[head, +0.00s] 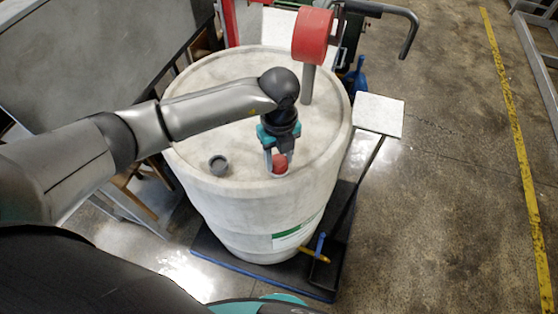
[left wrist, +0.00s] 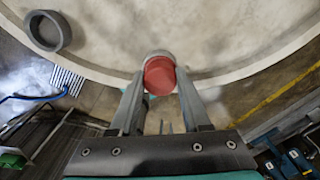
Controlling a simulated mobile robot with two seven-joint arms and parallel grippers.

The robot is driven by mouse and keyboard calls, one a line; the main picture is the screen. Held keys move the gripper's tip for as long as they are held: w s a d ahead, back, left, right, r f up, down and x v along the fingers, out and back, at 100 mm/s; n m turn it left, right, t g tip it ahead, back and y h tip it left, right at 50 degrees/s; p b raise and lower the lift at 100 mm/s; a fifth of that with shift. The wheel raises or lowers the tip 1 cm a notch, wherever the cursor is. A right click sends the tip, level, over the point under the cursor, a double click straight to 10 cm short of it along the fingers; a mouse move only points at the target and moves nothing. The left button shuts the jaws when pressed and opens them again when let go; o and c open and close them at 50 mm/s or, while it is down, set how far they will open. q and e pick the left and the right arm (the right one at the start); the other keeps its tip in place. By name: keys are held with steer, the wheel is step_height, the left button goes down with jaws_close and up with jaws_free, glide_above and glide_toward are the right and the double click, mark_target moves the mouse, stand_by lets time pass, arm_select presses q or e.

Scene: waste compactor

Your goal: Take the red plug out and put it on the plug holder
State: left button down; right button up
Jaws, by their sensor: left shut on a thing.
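The red plug (head: 280,161) is at the near right edge of the white drum's top (head: 215,110). My left gripper (head: 277,165) points down and is shut on the plug. The plug also shows in the left wrist view (left wrist: 160,76), between the two fingertips, with a pale grey collar along its far side. I cannot tell whether it is still seated in its opening or lifted clear. A flat white square plate (head: 378,114) on a thin post stands right of the drum; it may be the plug holder. My right gripper is not in view.
A grey ring-shaped fitting (head: 218,165) stands on the drum top, left of the gripper. The drum stands on a dark platform (head: 230,262). Open floor lies to the right, up to a yellow line.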

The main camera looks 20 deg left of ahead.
arm_select(q)
steer(key=shift+c, duration=1.4)
jaws_free()
steer(key=shift+c, duration=0.4)
